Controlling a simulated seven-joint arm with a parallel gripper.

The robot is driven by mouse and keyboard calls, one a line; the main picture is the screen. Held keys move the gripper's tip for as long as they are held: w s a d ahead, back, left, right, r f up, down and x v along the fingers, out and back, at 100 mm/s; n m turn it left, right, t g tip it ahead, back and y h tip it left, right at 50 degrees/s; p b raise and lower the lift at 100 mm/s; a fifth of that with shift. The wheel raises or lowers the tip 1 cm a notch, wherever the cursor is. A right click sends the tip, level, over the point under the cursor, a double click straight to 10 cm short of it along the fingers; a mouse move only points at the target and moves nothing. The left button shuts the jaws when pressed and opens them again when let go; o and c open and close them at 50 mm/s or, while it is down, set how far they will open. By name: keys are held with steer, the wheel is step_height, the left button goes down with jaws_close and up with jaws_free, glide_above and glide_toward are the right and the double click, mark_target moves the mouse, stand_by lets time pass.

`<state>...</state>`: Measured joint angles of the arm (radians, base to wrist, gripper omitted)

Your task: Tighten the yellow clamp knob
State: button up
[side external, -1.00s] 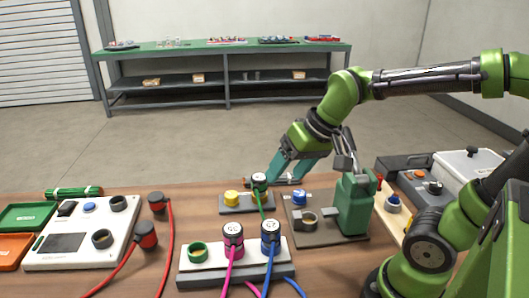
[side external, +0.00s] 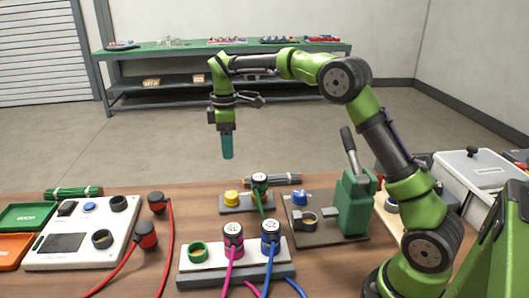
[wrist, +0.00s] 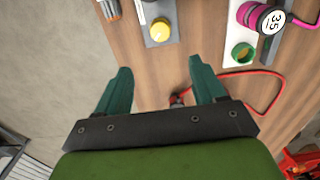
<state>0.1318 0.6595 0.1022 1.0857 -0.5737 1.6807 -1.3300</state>
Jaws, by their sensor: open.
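The yellow clamp knob (side external: 231,197) sits upright on a small grey block (side external: 238,209) near the table's far edge. In the wrist view the yellow knob (wrist: 160,30) is at the top, beyond the fingertips and roughly centred between them. My gripper (side external: 227,155) points down, well above the table and a little behind the knob in the side view. Its teal fingers (wrist: 160,64) are spread apart in the wrist view, with nothing between them. The knob touches neither finger.
A black-capped connector (side external: 259,182) with a green cable stands right of the knob. A dark cylinder (side external: 275,180) with orange marks lies behind it. A white socket block (side external: 210,257) with pink and blue connectors is in front. A green lever press (side external: 354,203) stands right.

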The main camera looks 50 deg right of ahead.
mark_target(231, 194)
step_height(231, 194, down, 17)
steer(key=shift+r, duration=0.2)
steer(key=shift+c, duration=0.3)
steer(key=c, duration=1)
